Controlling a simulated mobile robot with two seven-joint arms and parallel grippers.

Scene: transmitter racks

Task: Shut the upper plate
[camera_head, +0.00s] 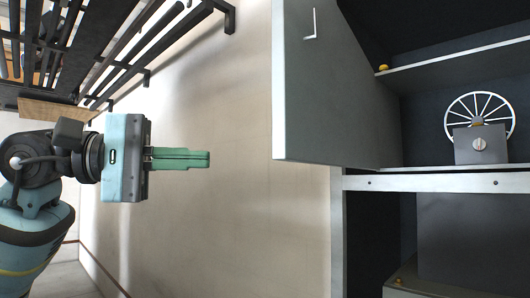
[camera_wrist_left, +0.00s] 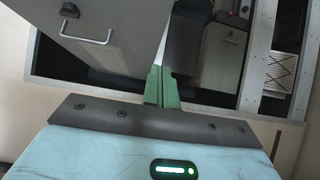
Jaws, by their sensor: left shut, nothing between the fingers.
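The upper plate (camera_head: 325,90) is a grey hinged door with a pale handle (camera_head: 312,24). It stands open on the left side of the rack's upper compartment. The plate also shows at the upper left of the left wrist view (camera_wrist_left: 110,35), with its handle. My left gripper (camera_head: 208,158) is shut and empty. It is left of the plate, near the height of its lower edge, with a gap of wall between them in the head view. Its green fingers show together in the left wrist view (camera_wrist_left: 159,85). My right gripper is in neither view.
Inside the upper compartment are a spoked wheel (camera_head: 480,108) on a grey block with a knob, and a small yellow knob (camera_head: 382,68) by the shelf. A pale rack rail (camera_head: 430,183) runs below. Black metal bars (camera_head: 150,50) are at upper left. Bare wall lies between.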

